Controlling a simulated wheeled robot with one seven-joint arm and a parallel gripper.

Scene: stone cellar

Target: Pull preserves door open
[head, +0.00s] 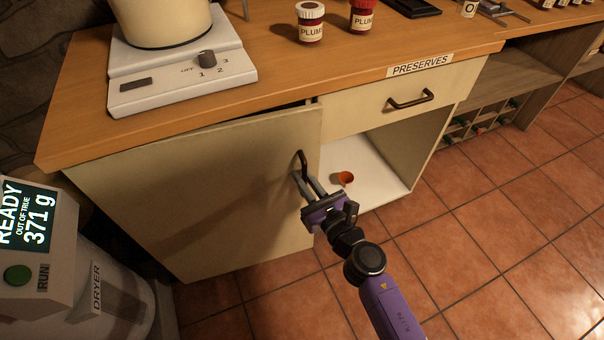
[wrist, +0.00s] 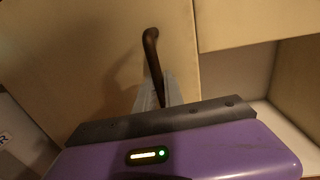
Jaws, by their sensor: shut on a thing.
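The preserves door (head: 220,190) is a cream cabinet door, standing partly open, with its free edge on the right swung out from the cabinet. Its dark door handle (head: 302,160) is an upright bar near that free edge. My gripper (head: 304,184) is shut on the handle's lower part. In the wrist view the handle (wrist: 151,50) rises from between the fingers, and the door (wrist: 80,60) fills the left and middle.
A dryer (head: 105,300) stands close at the left. Tiled floor (head: 500,240) is clear at the right.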

